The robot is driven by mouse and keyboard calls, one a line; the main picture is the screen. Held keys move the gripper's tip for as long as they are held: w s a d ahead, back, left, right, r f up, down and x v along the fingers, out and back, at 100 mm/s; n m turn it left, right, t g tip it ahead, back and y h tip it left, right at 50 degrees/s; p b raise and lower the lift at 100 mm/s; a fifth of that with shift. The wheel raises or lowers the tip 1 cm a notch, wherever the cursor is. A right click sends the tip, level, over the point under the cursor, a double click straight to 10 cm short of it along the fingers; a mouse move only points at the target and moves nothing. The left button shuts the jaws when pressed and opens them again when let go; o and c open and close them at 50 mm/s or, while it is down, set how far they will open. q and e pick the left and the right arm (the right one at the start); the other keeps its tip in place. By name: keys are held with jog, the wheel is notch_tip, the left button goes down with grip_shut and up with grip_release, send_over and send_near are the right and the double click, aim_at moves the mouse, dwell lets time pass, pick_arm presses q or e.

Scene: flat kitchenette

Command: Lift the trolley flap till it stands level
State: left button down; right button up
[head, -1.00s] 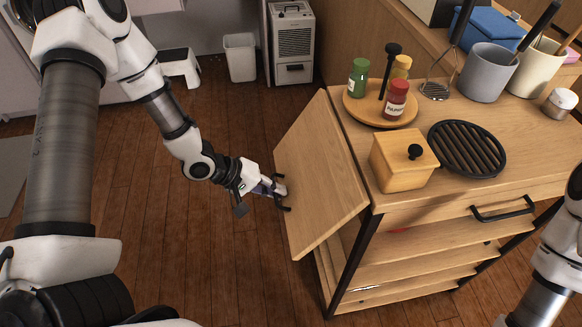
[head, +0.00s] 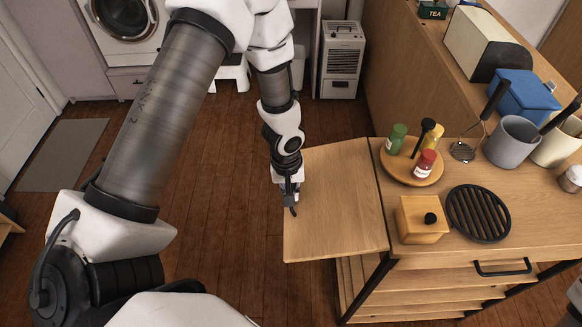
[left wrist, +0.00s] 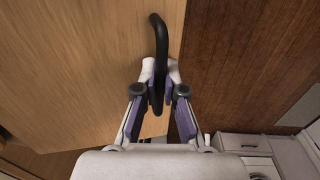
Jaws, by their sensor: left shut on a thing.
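The trolley flap (head: 335,205) is a light wood panel on the left side of the wooden trolley (head: 475,255). It sticks out to the left and looks about level with the trolley top; a slight tilt cannot be ruled out. My left gripper (head: 290,193) is at the flap's outer left edge. In the left wrist view my gripper (left wrist: 160,88) is shut on the black flap handle (left wrist: 160,38), with a finger on each side of it. The flap (left wrist: 85,60) fills the left of that view. My right gripper is out of view.
On the trolley top stand a round tray (head: 384,166) with several spice jars, a wooden box (head: 421,219), a black trivet (head: 478,213) and a grey utensil crock (head: 511,142). A heater (head: 340,60) stands behind. The floor left of the flap is clear.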

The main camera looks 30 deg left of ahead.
pick_arm(q)
notch_tip(320, 180, up, 4)
jog(key=shift+w+f+g+y+p, duration=0.1)
jog(key=shift+g+y+p, duration=0.25)
jog(key=shift+y, duration=0.25)
jog(key=shift+d+r, duration=0.2)
jog(key=shift+r, duration=0.85)
jog(key=c, duration=1.2)
grip_release()
jog(key=shift+w, duration=0.1)
jog(key=shift+c, duration=0.2)
notch_tip(320, 180, up, 12)
jog(key=shift+w+d, duration=0.25)
jog(key=shift+d, duration=0.05)
